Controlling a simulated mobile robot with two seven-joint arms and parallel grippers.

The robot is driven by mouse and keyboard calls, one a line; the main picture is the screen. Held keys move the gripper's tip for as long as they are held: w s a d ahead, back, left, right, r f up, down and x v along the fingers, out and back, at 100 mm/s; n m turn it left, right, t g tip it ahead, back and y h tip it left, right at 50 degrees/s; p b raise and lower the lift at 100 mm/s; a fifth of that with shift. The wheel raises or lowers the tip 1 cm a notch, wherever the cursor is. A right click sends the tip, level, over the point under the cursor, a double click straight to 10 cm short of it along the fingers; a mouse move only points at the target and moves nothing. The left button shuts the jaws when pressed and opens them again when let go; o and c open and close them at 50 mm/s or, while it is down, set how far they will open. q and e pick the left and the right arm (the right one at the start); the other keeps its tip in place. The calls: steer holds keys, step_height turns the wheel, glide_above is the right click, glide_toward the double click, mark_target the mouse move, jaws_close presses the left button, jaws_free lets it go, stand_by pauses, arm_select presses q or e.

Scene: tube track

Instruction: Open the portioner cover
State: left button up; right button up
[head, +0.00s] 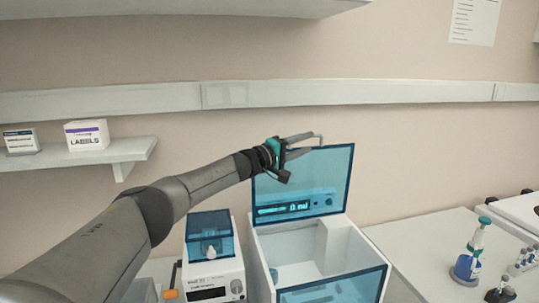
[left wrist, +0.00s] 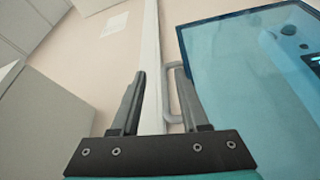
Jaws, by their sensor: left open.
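The portioner appears to be the white box (head: 320,262) with an open top and a see-through blue cover (head: 315,175). The cover stands raised, nearly upright, at the back of the box; it also fills the right of the left wrist view (left wrist: 255,110). A pale loop handle (left wrist: 170,98) sits at the cover's edge. My left gripper (head: 304,143) is at the cover's top edge beside the handle, jaws apart. In the left wrist view the handle lies between the fingers, close to the right one; contact is unclear. My right gripper is not in view.
A small white device (head: 212,278) with a blue lid (head: 210,234) stands left of the box. A wall shelf (head: 120,150) holds a labels box (head: 87,135). On the right bench are a blue-liquid bottle (head: 467,267) and small vials (head: 500,293).

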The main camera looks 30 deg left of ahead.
arm_select(q)
steer(key=r+b+v, duration=0.1)
steer(key=b+v, duration=0.1)
steer(key=v, duration=1)
steer(key=shift+f, duration=0.45)
